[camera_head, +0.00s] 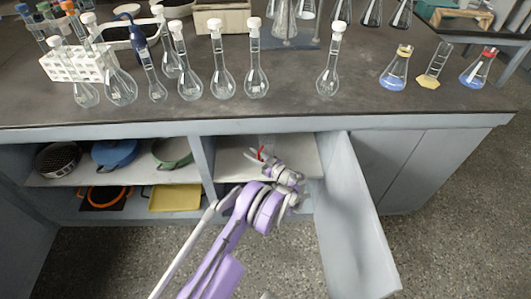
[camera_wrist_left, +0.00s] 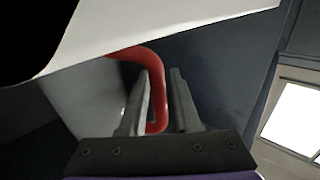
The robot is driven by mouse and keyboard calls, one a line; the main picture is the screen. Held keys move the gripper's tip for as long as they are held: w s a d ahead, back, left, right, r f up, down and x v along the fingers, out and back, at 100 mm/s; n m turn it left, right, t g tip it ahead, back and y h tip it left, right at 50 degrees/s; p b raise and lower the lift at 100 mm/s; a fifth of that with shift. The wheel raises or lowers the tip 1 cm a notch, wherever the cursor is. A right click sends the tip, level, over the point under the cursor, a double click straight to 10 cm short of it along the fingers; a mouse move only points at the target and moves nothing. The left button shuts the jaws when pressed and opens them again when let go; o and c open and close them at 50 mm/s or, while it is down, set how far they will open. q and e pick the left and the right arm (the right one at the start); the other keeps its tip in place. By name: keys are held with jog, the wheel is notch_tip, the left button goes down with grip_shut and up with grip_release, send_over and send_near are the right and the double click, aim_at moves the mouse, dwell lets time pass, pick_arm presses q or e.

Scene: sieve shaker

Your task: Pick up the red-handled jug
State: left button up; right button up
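The red handle of the jug (camera_head: 261,153) shows in the head view on the shelf inside the open cupboard. In the left wrist view, the curved red handle (camera_wrist_left: 150,62) runs down between the two fingers of my left gripper (camera_wrist_left: 160,78). The fingers stand apart, with a gap between the handle and the right finger. The handle is close to the left finger; I cannot tell whether they touch. A pale grey surface left of the handle (camera_wrist_left: 92,95) looks like the jug's body. My left gripper (camera_head: 257,158) reaches into the cupboard from the front. My right gripper is not seen.
The cupboard door (camera_head: 352,215) stands open on the right of my left arm. A divider (camera_head: 202,160) bounds the left side. A blue pot (camera_head: 115,153), a green pan (camera_head: 172,152) and a yellow tray (camera_head: 175,198) sit left of it. Flasks stand on the dark worktop (camera_head: 290,108) above.

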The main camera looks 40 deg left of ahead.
pick_arm(q)
grip_shut()
dwell(1.4)
